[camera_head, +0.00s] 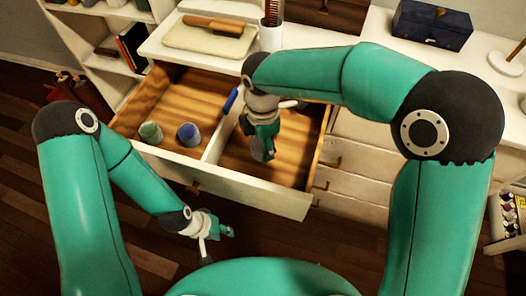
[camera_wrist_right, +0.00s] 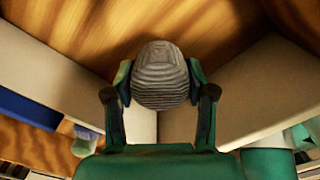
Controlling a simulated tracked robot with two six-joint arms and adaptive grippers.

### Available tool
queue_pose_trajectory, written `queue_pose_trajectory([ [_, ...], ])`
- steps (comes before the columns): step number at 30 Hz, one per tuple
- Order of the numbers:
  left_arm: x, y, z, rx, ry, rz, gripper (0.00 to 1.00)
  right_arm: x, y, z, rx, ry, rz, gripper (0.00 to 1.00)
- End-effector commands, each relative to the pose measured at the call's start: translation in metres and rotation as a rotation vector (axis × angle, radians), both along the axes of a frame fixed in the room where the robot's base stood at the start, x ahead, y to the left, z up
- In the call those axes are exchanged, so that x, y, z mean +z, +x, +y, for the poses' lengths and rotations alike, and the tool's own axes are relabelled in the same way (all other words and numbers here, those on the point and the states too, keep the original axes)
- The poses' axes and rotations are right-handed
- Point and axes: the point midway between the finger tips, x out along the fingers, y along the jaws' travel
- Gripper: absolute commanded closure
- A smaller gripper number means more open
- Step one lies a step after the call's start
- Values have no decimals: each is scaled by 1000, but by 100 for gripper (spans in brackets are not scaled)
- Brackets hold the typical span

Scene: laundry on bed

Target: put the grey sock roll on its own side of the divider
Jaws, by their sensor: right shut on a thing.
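The grey sock roll (camera_wrist_right: 160,76) is ribbed and round. My right gripper (camera_head: 262,150) is shut on it, with one finger on each side in the right wrist view (camera_wrist_right: 160,85). It is held over the right compartment of the open drawer (camera_head: 265,193). In the right wrist view, bare wood shows beyond the roll; I cannot tell whether it touches the drawer floor. The white divider (camera_head: 215,138) runs front to back, left of the gripper. My left gripper (camera_head: 217,245) is open and empty, low in front of the drawer.
A green roll (camera_head: 151,133) and a blue roll (camera_head: 189,134) stand in the left compartment. A blue strip (camera_head: 230,100) lies along the divider. The dresser top holds a board with a brush (camera_head: 212,27), a cup (camera_head: 271,35) and a blue box (camera_head: 431,25).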

Motion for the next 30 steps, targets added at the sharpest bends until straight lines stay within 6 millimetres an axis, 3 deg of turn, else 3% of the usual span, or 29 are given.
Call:
queue_pose_trajectory([
  [3,-4,0,0,0,0,0,62,-24,-1,0,1,-2,4,79],
  [7,-5,0,0,0,0,0,62,-39,0,-1,0,-1,3,79],
  [20,-7,0,0,0,0,0,62,-46,0,0,0,0,1,79],
  [21,-6,0,0,0,0,0,62,-45,0,0,0,0,0,38],
  [24,-6,0,0,0,0,0,62,-44,0,0,0,0,1,22],
  [30,-6,0,0,0,0,0,62,-44,0,0,0,0,1,20],
])
